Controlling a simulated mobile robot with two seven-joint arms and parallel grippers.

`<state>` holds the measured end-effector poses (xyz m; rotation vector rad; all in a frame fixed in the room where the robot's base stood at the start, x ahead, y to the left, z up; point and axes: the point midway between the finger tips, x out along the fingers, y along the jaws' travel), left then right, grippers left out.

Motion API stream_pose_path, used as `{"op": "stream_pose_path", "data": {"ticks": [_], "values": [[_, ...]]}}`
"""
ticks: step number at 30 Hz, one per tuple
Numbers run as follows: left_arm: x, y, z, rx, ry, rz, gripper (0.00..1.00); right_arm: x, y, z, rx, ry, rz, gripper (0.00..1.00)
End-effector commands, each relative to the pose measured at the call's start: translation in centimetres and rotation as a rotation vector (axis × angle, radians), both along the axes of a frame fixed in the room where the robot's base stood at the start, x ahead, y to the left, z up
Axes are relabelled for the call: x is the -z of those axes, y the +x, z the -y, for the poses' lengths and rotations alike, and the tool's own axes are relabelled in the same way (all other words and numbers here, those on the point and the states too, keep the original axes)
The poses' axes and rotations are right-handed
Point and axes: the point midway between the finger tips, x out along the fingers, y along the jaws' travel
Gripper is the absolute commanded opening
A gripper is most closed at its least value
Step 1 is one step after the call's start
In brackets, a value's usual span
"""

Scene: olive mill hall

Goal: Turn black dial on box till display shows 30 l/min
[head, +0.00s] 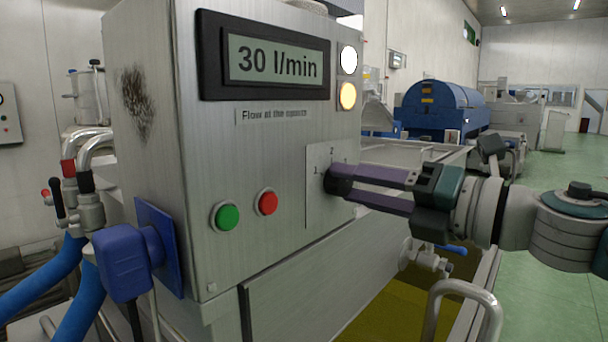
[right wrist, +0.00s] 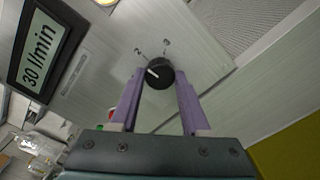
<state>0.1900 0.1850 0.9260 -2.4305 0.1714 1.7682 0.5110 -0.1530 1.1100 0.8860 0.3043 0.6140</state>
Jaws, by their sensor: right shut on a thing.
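The metal box (head: 270,150) fills the left half of the head view. Its display (head: 276,62) reads 30 l/min, and the display also shows in the right wrist view (right wrist: 40,52). The black dial (right wrist: 157,73) sits on a pale plate with numbers around it, and its white mark lies near the 2 in the right wrist view. My right gripper (head: 342,186) is shut on the dial, with one purple finger on either side. In the head view the fingers mostly hide the dial. My left gripper is not in view.
A green button (head: 227,216) and a red button (head: 266,202) sit left of the dial. A blue plug (head: 125,262) and blue hoses are at left. A metal rail (head: 462,296) stands below my right arm.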

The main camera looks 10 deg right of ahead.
Motion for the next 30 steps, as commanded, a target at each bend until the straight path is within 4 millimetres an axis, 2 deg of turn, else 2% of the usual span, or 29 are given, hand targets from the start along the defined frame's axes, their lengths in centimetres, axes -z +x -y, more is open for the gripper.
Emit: {"op": "stream_pose_path", "data": {"ticks": [20, 21, 28, 30], "values": [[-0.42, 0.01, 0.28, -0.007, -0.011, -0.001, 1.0, -0.01, -0.01, -0.03, -0.001, 0.051, -0.039, 0.0], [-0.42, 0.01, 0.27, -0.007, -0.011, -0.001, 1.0, -0.01, -0.01, -0.03, -0.001, 0.051, -0.039, 0.49], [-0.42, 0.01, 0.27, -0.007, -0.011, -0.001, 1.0, -0.01, 0.0, -0.02, -0.001, 0.05, -0.039, 0.75], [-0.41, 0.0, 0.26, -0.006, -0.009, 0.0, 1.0, -0.01, 0.0, -0.02, -0.001, 0.05, -0.038, 0.77]]}}
